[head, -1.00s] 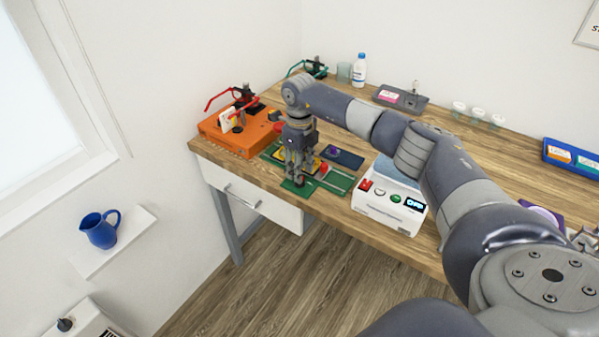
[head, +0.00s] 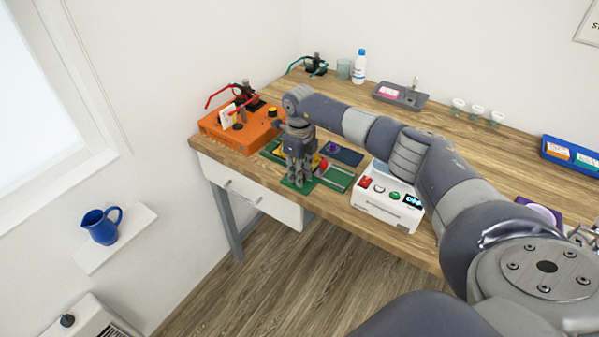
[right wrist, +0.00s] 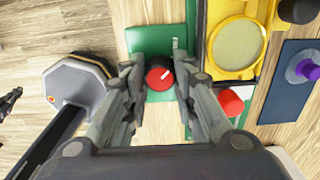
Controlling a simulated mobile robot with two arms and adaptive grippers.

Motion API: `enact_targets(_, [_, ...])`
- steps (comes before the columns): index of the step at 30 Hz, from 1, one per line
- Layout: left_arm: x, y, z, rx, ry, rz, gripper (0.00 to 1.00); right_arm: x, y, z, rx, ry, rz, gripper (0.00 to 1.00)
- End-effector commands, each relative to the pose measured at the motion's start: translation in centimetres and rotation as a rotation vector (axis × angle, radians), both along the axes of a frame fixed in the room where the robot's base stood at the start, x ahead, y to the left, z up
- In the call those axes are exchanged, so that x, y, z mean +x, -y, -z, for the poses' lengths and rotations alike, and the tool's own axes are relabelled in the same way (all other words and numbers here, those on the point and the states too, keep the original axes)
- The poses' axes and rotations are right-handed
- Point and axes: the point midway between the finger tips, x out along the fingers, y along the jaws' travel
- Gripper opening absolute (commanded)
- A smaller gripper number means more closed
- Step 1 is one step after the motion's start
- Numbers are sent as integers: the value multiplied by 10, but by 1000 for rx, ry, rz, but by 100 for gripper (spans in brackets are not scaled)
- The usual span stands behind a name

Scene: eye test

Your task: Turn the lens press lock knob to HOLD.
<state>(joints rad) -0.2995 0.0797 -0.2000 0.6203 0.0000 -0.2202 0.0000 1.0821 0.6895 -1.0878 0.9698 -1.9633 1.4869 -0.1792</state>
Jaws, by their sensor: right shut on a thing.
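The lens press (head: 343,177) has a green base and stands at the front edge of the wooden table. Its lock knob (right wrist: 158,79) is red, with a white pointer line aimed to the upper right in the right wrist view. My right gripper (right wrist: 159,77) comes from above, with one finger on each side of the knob, shut on it. In the head view the same gripper (head: 297,180) covers the knob. A small white marking (right wrist: 176,43) on the green plate is too small to read. A yellow holder with a round lens (right wrist: 238,44) sits beside it. My left gripper is not in view.
An orange box (head: 235,136) stands left of the press. A white box with buttons (head: 383,215) stands to the right. A second red knob (right wrist: 231,103) and a purple knob on a dark blue plate (right wrist: 290,97) are near the gripper. The table's front edge is close.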

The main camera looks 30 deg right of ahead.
Motion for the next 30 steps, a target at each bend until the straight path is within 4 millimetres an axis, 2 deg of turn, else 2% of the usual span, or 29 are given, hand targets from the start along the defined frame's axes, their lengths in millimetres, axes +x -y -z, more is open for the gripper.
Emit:
enact_targets(11, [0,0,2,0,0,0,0,1,0,0,0,2,169,2])
enact_targets(30, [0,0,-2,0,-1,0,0,1,0,-2,2,4,767,2])
